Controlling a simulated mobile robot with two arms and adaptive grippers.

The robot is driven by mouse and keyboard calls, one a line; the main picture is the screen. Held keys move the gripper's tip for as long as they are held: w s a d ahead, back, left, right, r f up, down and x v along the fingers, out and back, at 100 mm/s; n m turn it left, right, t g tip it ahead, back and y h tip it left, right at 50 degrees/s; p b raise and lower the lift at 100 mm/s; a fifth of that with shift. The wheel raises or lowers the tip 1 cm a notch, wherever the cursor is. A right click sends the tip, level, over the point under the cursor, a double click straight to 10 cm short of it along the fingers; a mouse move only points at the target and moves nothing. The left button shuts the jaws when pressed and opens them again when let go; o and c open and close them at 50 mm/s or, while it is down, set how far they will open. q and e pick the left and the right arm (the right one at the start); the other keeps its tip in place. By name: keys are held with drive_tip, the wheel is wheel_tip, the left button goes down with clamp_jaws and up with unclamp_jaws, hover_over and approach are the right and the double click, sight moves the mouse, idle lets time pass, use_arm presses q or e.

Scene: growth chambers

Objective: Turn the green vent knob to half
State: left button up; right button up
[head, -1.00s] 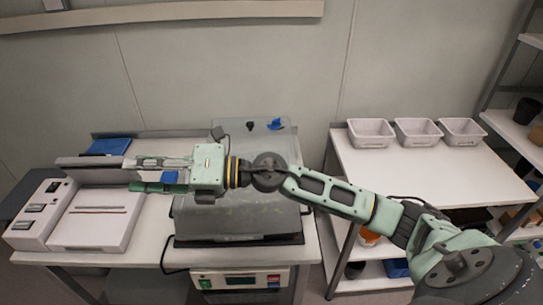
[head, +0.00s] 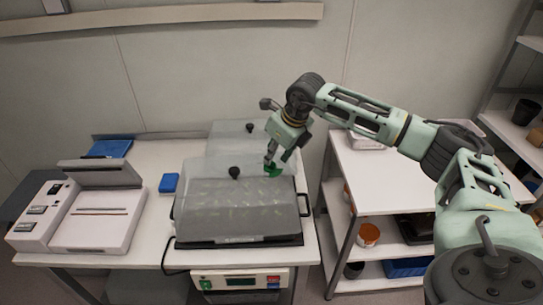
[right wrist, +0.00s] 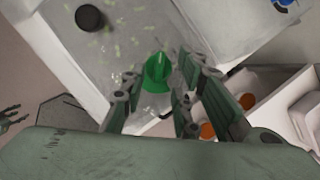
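The green vent knob (head: 273,170) sits on the right part of the clear front propagator lid (head: 215,200). A black knob (head: 234,172) stands to its left on the same lid. My right gripper (head: 271,160) points down at the green knob from above. In the right wrist view the green knob (right wrist: 157,72) lies between the fingers of my right gripper (right wrist: 157,85), with gaps visible on both sides. The fingers are open. A pale line shows on the knob's raised grip. My left gripper does not show in the head view.
A second clear lid with a black knob (head: 249,127) stands behind. A white device (head: 95,220) with a raised lid and a small blue box (head: 169,183) are to the left. A white shelf table (head: 375,185) stands to the right, under my right arm.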

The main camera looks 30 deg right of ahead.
drive_tip(key=shift+x, duration=1.35)
drive_tip(key=shift+a, duration=0.1)
clamp_jaws()
